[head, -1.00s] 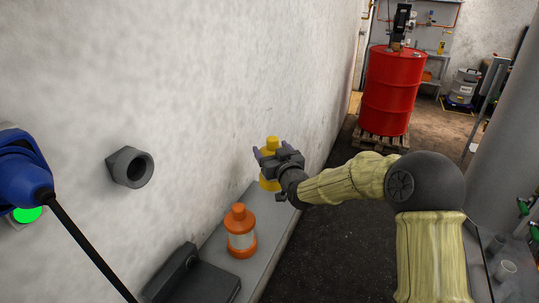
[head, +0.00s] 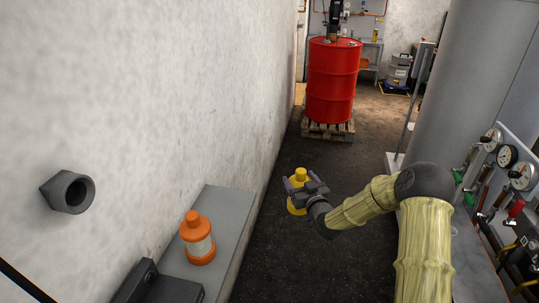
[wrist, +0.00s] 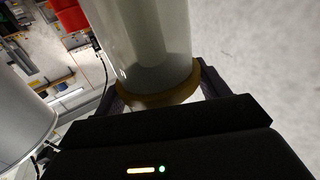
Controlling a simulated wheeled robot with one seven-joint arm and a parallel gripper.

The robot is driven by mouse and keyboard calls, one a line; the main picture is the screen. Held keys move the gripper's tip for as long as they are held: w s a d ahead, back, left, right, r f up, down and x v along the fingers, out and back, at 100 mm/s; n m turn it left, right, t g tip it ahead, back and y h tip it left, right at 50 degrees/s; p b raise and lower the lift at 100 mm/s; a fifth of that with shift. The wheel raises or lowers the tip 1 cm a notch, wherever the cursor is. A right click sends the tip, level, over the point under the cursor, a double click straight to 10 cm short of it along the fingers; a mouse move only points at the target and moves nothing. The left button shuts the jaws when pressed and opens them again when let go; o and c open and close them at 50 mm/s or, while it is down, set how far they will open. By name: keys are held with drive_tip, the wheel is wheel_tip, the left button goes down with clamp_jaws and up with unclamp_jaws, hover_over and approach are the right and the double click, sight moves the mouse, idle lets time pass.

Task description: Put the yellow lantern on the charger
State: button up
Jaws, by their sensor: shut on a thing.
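The yellow lantern (head: 297,207) is held upright in my gripper (head: 300,186), out over the dark floor to the right of the grey ledge. In the wrist view, the lantern's pale clear body and yellow rim (wrist: 160,97) fill the space between the fingers. The fingers cover part of its middle in the head view. A dark grey block with a raised back (head: 160,287), which looks like the charger, sits at the near end of the ledge. It is cut off by the bottom edge, and no lantern shows on its visible part.
An orange lantern (head: 198,240) stands on the grey ledge (head: 226,206), just beyond the dark block. A pale wall runs along the left, with a dark pipe fitting (head: 68,192). A red drum (head: 332,85) stands on a pallet ahead. Gauges and valves (head: 507,156) line the right.

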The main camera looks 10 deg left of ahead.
drive_tip(key=s+d+f+m+t+h, duration=0.1)
drive_tip(key=s+d+f+m+h, duration=0.1)
drive_tip(key=s+d+f, duration=0.6)
drive_tip(key=s+d+f+m+h+b, duration=0.1)
drive_tip(key=s+d+f+m+h, duration=0.2)
drive_tip(key=s+d+f, duration=0.6)
drive_tip(key=d+f+h, duration=0.2)
drive_tip(key=d, duration=0.3)
drive_tip(key=shift+s+d+f+t+h+b, duration=0.25)
drive_tip(key=shift+f+t+h+b, duration=0.05)
drive_tip(key=shift+t, duration=0.1)
drive_tip(key=shift+d, duration=0.15)
